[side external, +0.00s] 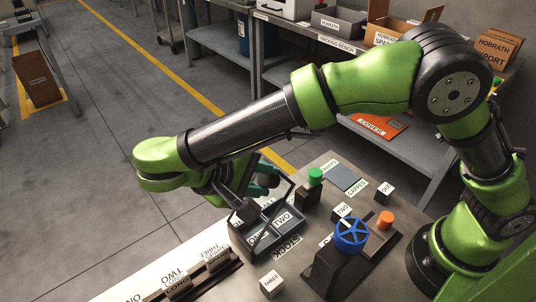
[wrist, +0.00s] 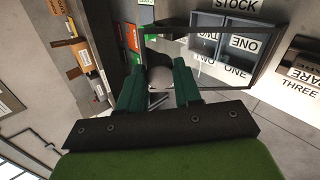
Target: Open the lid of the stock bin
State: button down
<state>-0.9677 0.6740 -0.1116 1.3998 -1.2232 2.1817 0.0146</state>
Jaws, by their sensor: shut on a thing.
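In the wrist view the lid frame (wrist: 262,72) runs right from my fingers. My gripper (side external: 262,185) has teal fingers and is at the lid's raised edge. In the wrist view my gripper (wrist: 158,88) is shut on a rounded grey piece, apparently the lid's handle (wrist: 160,76).
A blue valve wheel (side external: 351,235), an orange knob (side external: 386,219) and a green knob (side external: 315,176) stand right of the bin. A white block marked THREE (side external: 271,284) sits in front. A rack of labelled blocks (side external: 200,272) lies at front left.

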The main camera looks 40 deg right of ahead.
jog(key=shift+a+r+h, duration=0.2)
jog(key=shift+a+h, duration=0.4)
jog(key=shift+a, duration=0.15)
jog(key=shift+a+r+h, duration=0.2)
jog(key=shift+a+h, duration=0.4)
jog(key=shift+a, duration=0.1)
jog(key=c, duration=0.8)
grip_release()
